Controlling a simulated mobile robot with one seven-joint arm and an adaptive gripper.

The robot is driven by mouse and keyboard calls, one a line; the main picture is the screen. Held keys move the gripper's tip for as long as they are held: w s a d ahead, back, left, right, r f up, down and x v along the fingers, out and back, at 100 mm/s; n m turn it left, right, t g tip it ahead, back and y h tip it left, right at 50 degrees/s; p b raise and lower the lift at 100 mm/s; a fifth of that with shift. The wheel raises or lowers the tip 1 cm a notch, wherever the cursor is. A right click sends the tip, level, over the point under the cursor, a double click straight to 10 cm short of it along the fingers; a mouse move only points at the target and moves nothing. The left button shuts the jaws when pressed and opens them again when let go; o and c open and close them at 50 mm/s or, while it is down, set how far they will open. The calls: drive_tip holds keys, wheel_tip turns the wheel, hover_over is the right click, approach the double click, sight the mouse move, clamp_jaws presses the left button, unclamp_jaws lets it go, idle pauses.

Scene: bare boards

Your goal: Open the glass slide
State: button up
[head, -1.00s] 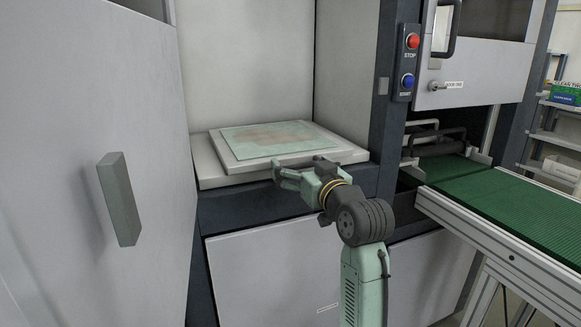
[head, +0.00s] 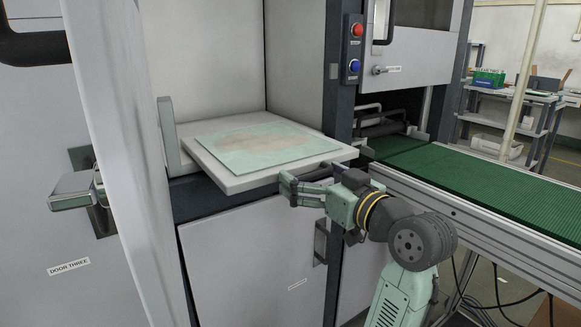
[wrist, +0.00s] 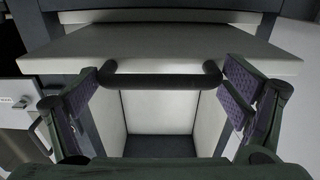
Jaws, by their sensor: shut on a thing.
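The glass slide is a pale tray (head: 228,180) with a greenish glass sheet (head: 258,147) on top, brownish in the middle. It sits in the open machine bay and juts out past the dark front edge. In the wrist view the slide's front edge (wrist: 160,45) runs across the top, with its dark bar handle (wrist: 160,80) below. My gripper (head: 290,187) is at the slide's front right. It is shut on the handle, with a finger at each end of the bar in the wrist view (wrist: 160,95). The fingers partly hide the handle in the head view.
An open pale door (head: 120,130) stands at the left, and a door labelled DOOR THREE (head: 35,225) shows beyond it. A green conveyor (head: 470,190) is close on the right. A lower cabinet door (head: 250,260) lies below the slide. A red and blue button panel (head: 353,50) is above.

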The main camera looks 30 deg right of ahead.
drive_tip(key=shift+s, duration=2.8)
drive_tip(key=shift+c, duration=0.2)
drive_tip(key=o, duration=1.4)
drive_tip(key=shift+a, duration=0.1)
drive_tip(key=s, duration=1.2)
drive_tip(key=shift+d, duration=0.25)
